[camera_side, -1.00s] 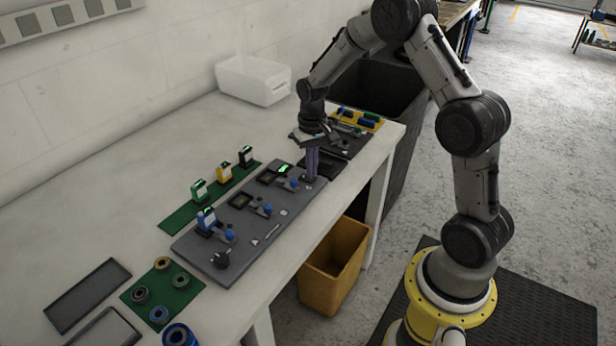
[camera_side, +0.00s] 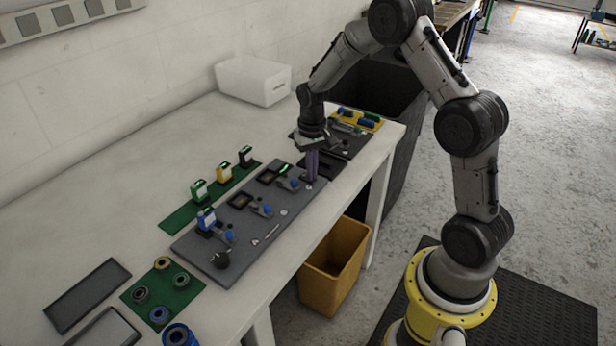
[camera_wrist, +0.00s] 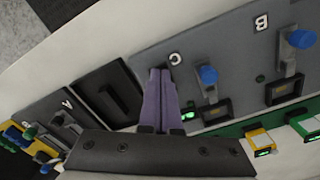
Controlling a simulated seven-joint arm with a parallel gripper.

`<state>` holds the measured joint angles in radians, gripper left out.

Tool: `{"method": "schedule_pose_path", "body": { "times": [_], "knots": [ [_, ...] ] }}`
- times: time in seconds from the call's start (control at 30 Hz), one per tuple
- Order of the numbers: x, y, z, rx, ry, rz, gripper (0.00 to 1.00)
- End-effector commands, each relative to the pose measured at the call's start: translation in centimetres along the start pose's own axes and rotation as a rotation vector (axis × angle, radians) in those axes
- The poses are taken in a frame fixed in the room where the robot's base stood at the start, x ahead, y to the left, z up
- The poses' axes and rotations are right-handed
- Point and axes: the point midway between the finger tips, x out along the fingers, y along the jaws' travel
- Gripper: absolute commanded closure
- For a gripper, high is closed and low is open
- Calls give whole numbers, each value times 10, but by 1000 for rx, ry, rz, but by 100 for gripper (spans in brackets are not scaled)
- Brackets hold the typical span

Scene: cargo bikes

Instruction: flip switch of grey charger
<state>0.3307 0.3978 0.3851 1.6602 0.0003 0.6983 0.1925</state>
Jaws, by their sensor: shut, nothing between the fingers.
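The grey charger (camera_side: 218,259) is a flat board on the white bench, with dark sockets and blue-knobbed switch levers. The right-hand lever's blue knob (camera_side: 294,184) is just left of my gripper (camera_side: 311,181). In the wrist view, the grey charger (camera_wrist: 228,50) bears the letters B and C. My gripper (camera_wrist: 161,72) has its purple fingers together and empty, beside the letter C. The nearest blue knob (camera_wrist: 207,74) is right of the fingers. Whether the fingertips touch the board is unclear.
A green strip (camera_side: 190,211) with several batteries stands behind the charger. A dark tray (camera_wrist: 103,95) and another grey panel (camera_wrist: 52,112) lie on the other side of my gripper. A white bin (camera_side: 253,80) stands at the back. A yellow bin (camera_side: 335,265) is below the bench edge.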

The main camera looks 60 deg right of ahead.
Motion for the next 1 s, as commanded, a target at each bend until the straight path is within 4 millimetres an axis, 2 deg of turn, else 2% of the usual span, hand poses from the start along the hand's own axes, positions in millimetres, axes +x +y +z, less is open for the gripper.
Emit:
{"method": "schedule_pose_path", "body": {
  "times": [0.17,1.0],
  "knots": [
    [-5,0,-1,0,2,0,100],
    [-65,0,0,0,2,0,100]
  ]
}}
